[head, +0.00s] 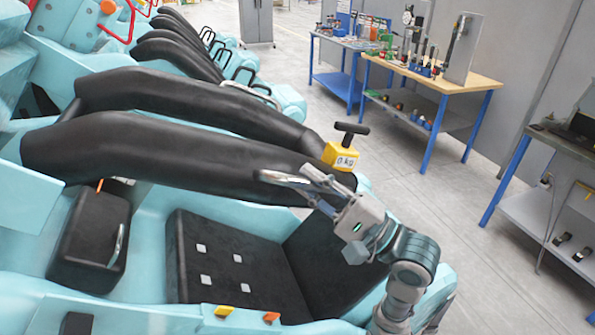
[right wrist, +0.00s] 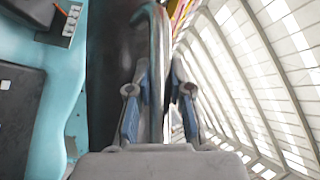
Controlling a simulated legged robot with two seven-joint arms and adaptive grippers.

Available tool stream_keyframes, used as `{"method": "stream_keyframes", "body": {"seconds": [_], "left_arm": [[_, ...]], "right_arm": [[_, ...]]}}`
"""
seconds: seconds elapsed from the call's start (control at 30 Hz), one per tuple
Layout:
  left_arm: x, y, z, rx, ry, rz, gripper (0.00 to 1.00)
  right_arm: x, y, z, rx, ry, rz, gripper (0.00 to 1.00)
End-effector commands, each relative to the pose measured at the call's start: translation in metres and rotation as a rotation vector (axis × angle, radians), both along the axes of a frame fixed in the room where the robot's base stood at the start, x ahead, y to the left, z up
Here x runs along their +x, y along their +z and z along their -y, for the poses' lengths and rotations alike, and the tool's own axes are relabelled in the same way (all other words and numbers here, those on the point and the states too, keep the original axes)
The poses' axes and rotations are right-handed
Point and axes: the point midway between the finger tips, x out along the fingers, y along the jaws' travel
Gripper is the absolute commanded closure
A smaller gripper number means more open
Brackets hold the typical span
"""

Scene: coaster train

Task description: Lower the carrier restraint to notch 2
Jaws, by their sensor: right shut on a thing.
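The carrier restraint (head: 165,155) is a long black padded bar lying across the pale blue carrier, above the black seat (head: 225,260). My right gripper (head: 285,180) is at the restraint's right end. In the right wrist view its fingers (right wrist: 158,105) stand on both sides of a grey metal grab bar (right wrist: 155,60), and it is shut on that bar. A yellow block (head: 340,155) marked "0 kg" with a black T-handle sits by the restraint's end. An orange pointer (right wrist: 60,9) lies beside a strip with several pale marks (right wrist: 73,20); the notch reading is too small to tell. My left gripper is out of view.
More black restraints (head: 190,95) with metal handles stand behind. Workbenches with tools, one wooden-topped (head: 440,78), stand at the right. A black block with a metal handle (head: 92,235) is at the left of the seat. The grey floor (head: 400,165) between carrier and benches is clear.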

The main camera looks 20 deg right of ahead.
Motion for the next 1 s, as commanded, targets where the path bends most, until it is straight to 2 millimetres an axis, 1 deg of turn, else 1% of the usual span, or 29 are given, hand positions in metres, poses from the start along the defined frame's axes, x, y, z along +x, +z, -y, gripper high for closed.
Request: {"method": "stream_keyframes", "body": {"seconds": [0.03,0.17,0.4,0.5,0.53,0.57,0.6,0.63,0.9,1.0], "left_arm": [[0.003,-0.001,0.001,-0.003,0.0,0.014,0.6],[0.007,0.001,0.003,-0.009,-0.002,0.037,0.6],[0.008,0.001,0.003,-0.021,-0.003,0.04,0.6],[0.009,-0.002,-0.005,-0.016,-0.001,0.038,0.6],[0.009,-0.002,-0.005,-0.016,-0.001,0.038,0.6],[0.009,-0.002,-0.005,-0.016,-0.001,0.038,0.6],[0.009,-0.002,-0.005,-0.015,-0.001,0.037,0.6],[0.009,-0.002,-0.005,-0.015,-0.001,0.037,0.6],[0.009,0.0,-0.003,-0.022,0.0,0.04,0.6],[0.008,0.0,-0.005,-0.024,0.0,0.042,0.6]], "right_arm": [[0.003,-0.005,0.006,0.007,-0.017,-0.004,1.0],[0.003,-0.007,0.005,0.015,-0.019,-0.004,1.0],[0.002,-0.007,0.006,0.015,-0.019,-0.003,1.0],[0.003,-0.007,0.006,0.015,-0.019,-0.003,1.0],[0.003,-0.007,0.006,0.015,-0.019,-0.003,0.76],[0.002,-0.007,0.006,0.016,-0.02,-0.003,0.68],[0.002,-0.007,0.005,0.017,-0.018,-0.003,0.58],[0.002,-0.007,0.005,0.016,-0.017,-0.003,0.55],[0.001,-0.005,-0.01,0.006,-0.009,-0.001,0.55],[-0.002,-0.007,-0.01,0.004,-0.009,-0.002,0.55]]}}
